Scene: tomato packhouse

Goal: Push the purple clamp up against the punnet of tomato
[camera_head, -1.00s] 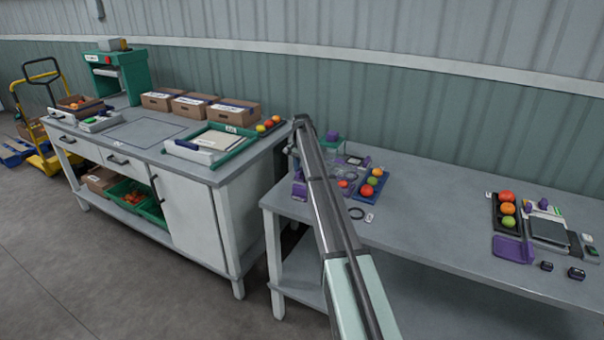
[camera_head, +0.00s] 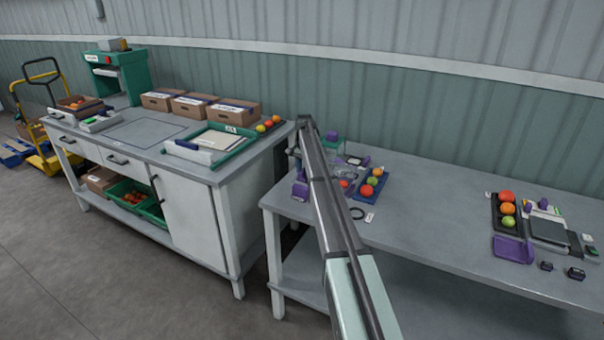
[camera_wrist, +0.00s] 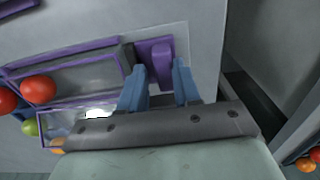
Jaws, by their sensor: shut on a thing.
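The purple clamp (camera_wrist: 155,58) stands between the two blue fingers of my gripper (camera_wrist: 160,70), which is shut on it, in the wrist view. It also shows in the head view as a purple shape (camera_head: 300,188) left of my arm. Just left of the clamp in the wrist view is the clear, purple-edged punnet (camera_wrist: 85,75), with a red tomato (camera_wrist: 38,89) at its left part. The gap between clamp and punnet looks very small; I cannot tell if they touch. In the head view my arm hides the gripper and part of the punnet (camera_head: 345,172).
A dark tomato tray (camera_head: 506,214) and a purple tray (camera_head: 513,248) sit farther right. Bare tabletop (camera_head: 430,210) lies between. The table edge drops off at the wrist view's right.

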